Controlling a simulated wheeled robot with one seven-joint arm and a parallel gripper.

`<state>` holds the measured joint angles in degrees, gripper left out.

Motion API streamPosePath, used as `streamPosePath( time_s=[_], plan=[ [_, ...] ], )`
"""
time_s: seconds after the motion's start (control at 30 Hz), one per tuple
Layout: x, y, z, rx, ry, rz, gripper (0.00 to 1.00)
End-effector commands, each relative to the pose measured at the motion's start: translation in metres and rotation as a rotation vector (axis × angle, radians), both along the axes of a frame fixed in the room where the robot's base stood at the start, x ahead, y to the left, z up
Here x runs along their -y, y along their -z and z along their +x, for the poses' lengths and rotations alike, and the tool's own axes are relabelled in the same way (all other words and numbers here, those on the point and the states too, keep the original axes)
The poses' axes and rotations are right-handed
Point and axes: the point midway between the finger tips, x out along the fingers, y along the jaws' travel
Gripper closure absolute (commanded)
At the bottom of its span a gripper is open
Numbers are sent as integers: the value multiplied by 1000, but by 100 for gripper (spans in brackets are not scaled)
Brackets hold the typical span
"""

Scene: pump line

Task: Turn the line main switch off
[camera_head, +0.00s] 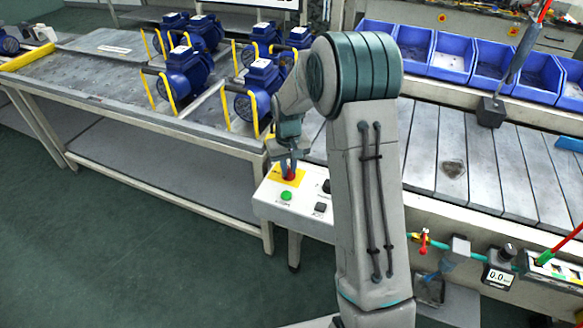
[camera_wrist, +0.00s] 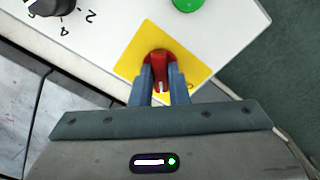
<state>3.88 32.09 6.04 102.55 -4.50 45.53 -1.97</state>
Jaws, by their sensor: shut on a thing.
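The line main switch is a red knob on a yellow square plate on a white control box. In the head view the red knob (camera_head: 290,174) shows just under my gripper (camera_head: 288,160), with part of the yellow plate (camera_head: 299,180) around it. In the wrist view the red knob (camera_wrist: 158,62) sits between the two blue-grey fingers of my gripper (camera_wrist: 159,82). The fingers are shut on the knob from both sides. A white mark shows on the knob's near part. The marks on the plate are mostly covered by the fingers.
The control box (camera_head: 270,204) also carries a green button (camera_head: 286,196) and a black dial with numbers (camera_wrist: 52,5). A workbench (camera_head: 110,100) with several blue pumps (camera_head: 186,72) stands behind left. A slatted conveyor (camera_head: 475,170) and blue bins (camera_head: 452,55) lie to the right.

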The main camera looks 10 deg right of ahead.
Motion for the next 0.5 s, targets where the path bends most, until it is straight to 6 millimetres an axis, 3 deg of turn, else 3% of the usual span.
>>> streamPosePath(
  time_s=[0.5],
  plan=[
    [1,0,-2,-7,-484,1,100]
  ],
)
